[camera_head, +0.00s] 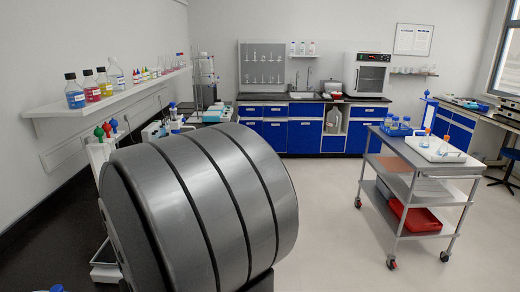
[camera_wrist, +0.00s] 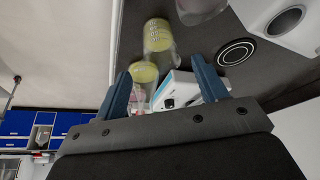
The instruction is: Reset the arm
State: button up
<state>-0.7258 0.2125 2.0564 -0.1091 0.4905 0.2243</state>
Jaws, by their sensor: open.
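My gripper (camera_wrist: 164,78) shows in the wrist view with its two dark blue fingers spread well apart. No object is held between them. Beyond the fingers, glass vessels with yellow-green parts (camera_wrist: 158,36) and a white-and-blue box-shaped device (camera_wrist: 180,90) stand on the dark bench. I cannot tell the exact distance from the fingers to them. In the head view my large grey arm link fills the lower middle and my gripper cannot be seen.
A dark bench (camera_head: 50,215) runs along the left wall under a shelf of bottles (camera_head: 120,92). A steel trolley (camera_head: 430,163) with a white tray and a red bin (camera_head: 415,215) stands right. Blue cabinets (camera_head: 303,136) line the back. The floor between is clear.

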jog(key=x, duration=0.7)
jog(key=shift+w+f, duration=0.1)
jog(key=shift+f, duration=0.3)
notch_tip(320, 180, up, 4)
jog(key=shift+a+r, duration=0.1)
jog(key=shift+r, duration=0.1)
jog(key=w+d+r, duration=0.2)
jog(key=d+r, duration=0.5)
jog(key=d, duration=0.5)
jog(key=w+a+r, duration=0.3)
jog(key=w+a, duration=0.3)
jog(key=a, duration=0.3)
jog(key=w+a+r+n, duration=0.1)
jog(key=w+a+r, duration=0.2)
jog(key=w+a, duration=0.3)
jog(key=shift+w+a+r, duration=0.3)
jog(key=shift+a+r, duration=0.1)
jog(key=shift+a, duration=1.05)
jog(key=shift+d, duration=0.1)
jog(key=s+d+f, duration=0.2)
jog(key=s+d, duration=0.3)
jog(key=d, duration=0.2)
jog(key=s+d+f+m, duration=0.1)
jog(key=s+d+f, duration=0.2)
jog(key=s+d, duration=0.3)
jog(key=shift+s+d+f, duration=0.15)
jog(key=shift+d+f, duration=0.2)
jog(key=shift+d, duration=0.9)
